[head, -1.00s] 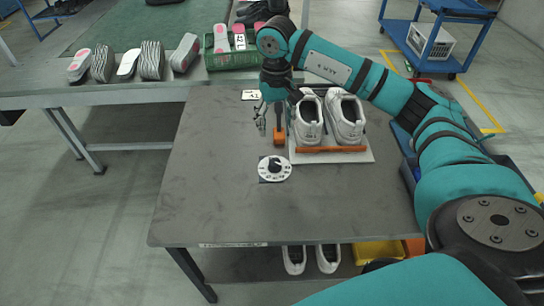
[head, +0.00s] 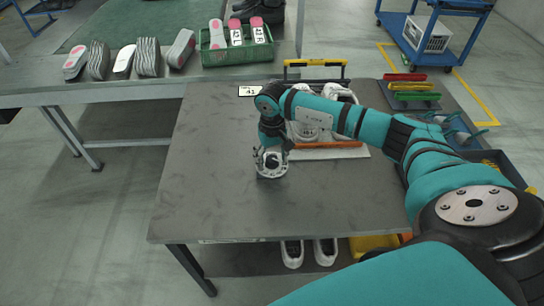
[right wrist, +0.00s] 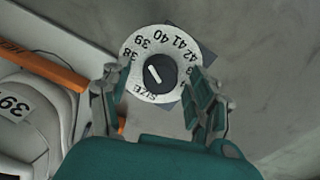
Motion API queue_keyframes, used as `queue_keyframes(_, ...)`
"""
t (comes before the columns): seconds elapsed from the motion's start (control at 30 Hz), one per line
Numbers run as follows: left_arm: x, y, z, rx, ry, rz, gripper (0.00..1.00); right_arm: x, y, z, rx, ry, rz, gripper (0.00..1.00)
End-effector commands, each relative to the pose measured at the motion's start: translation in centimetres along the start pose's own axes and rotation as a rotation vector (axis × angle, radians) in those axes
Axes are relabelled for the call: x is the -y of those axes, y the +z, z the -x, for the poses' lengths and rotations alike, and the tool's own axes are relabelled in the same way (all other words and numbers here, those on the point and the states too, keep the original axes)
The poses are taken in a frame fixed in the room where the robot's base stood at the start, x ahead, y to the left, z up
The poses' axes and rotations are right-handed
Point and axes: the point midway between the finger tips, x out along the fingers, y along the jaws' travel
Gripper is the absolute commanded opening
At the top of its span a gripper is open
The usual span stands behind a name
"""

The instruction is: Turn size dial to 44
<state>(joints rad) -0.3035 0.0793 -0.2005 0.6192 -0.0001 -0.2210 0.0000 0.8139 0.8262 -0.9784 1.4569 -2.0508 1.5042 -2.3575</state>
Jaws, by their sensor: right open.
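The size dial (head: 269,176) is a white disc with a dark knob, lying on the grey table. My right gripper (head: 271,160) is right over it and partly covers it. In the right wrist view the dial (right wrist: 153,36) shows 38 to 42 and the word SIZE; the numbers behind the right finger are hidden. The black knob (right wrist: 165,72) has a white line tilted toward upper left; I cannot tell which end points. My right gripper (right wrist: 160,88) is open, with a finger on either side of the knob. Contact is not visible. My left gripper is not in view.
White shoes (head: 335,92) stand on a board with an orange bar (head: 330,145), behind and right of the dial. A small number card (head: 249,91) lies at the table's back edge. A green crate (head: 236,57) holds insoles. The table's left and front are clear.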

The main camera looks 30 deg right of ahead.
Motion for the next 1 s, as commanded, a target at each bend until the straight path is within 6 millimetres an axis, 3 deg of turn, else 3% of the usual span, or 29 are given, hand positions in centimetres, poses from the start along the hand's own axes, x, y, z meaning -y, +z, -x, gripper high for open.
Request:
queue_keyframes(0.17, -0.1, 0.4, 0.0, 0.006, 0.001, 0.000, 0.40, 0.0, 0.0, 0.0, 0.000, 0.000, 0.000, 0.60)
queue_keyframes(0.6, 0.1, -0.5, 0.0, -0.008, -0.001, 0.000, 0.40, 0.0, 0.0, 0.1, 0.000, 0.000, 0.000, 0.06)
queue_keyframes(1.0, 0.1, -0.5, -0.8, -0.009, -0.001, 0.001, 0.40, 0.0, 0.0, -0.1, 0.000, 0.001, -0.093, 0.05)
